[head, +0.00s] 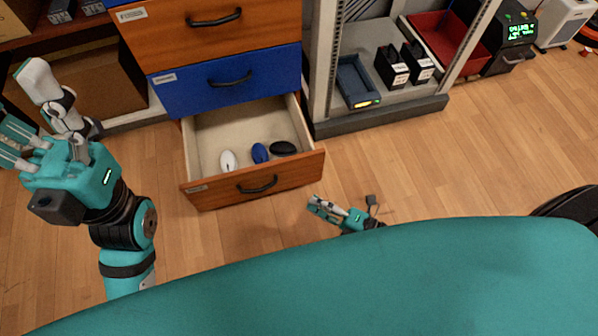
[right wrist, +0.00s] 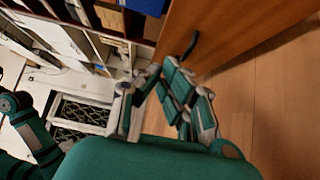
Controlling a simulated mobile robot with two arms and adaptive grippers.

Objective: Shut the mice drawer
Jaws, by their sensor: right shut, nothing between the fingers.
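The mice drawer (head: 300,170) is the pulled-out bottom drawer, with a wooden front and a black handle (head: 258,184). A white mouse (head: 228,160), a blue mouse (head: 260,153) and a black mouse (head: 283,148) lie inside. My right gripper (head: 314,204) is shut and empty, low in front of the drawer's right front corner, with a gap visible. In the right wrist view its fingers (right wrist: 162,76) come together below a wooden front with a dark handle (right wrist: 190,46). My left gripper (head: 12,145) is raised at the left edge, away from the drawer; its finger opening is unclear.
A closed blue drawer (head: 228,80) and a wooden drawer (head: 210,30) are above. A metal rack (head: 385,118) holding devices and a red tray (head: 436,30) stands right of the drawer. A cardboard box (head: 95,75) is at left. The floor in front is clear.

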